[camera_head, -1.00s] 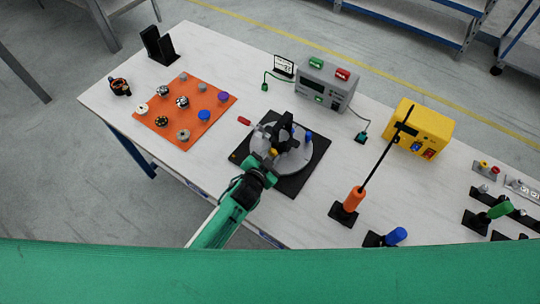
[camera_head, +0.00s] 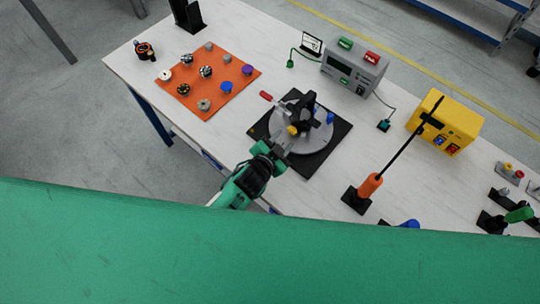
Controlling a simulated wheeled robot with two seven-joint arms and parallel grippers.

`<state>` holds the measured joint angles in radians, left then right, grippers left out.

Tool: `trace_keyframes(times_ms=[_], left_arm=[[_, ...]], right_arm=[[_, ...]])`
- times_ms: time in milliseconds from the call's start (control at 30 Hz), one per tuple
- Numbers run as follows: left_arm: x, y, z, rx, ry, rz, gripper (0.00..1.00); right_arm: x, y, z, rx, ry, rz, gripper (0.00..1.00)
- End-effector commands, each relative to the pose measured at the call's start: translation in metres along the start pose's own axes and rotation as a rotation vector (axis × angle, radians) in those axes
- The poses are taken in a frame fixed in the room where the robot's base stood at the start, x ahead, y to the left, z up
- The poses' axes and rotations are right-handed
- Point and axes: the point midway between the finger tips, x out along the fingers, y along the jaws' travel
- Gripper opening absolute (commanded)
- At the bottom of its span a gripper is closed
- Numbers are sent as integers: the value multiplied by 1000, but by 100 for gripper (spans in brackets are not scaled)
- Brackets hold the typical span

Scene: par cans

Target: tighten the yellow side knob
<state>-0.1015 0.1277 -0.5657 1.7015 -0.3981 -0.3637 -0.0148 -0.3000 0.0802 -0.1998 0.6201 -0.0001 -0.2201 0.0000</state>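The small yellow side knob (camera_head: 292,130) sits on the near side of a grey round fixture (camera_head: 312,138) with a black upright part (camera_head: 303,108). The fixture stands on a black square base plate (camera_head: 325,155). My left gripper (camera_head: 272,152) is at the near left edge of this plate, just short of the yellow knob. Its two green fingers look spread, with nothing clearly between them. A small gap seems to lie between the fingers and the knob. A blue knob (camera_head: 330,118) shows on the fixture's far right side. My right gripper is not in view.
An orange mat (camera_head: 222,72) with several knobs lies to the left. A red piece (camera_head: 266,96) lies beside the plate. A grey box (camera_head: 355,68) stands behind, a yellow box (camera_head: 445,125) to the right. An orange-handled tool (camera_head: 369,186) stands upright-tilted nearby.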

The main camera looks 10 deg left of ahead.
Motion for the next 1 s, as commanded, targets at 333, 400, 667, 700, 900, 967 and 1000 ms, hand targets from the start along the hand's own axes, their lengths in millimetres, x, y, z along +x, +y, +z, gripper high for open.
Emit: trace_keyframes(times_ms=[333, 400, 667, 700, 900, 967, 1000], left_arm=[[-65, 1, 2, 0, 0, 1, 37], [-74, 1, 2, -1, 0, 1, 37], [-88, 0, 0, 0, -1, 1, 37], [-89, 0, 0, 0, -1, 1, 37], [-88, 0, 0, 0, -1, 1, 37], [-88, 0, 0, 0, -1, 0, 37], [-88, 0, 0, 0, -1, 0, 37]], right_arm=[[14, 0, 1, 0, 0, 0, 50], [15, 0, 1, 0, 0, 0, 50], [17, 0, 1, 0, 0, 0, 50], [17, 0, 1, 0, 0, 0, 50], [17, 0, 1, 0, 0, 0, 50], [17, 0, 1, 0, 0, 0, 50], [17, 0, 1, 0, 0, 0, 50]])
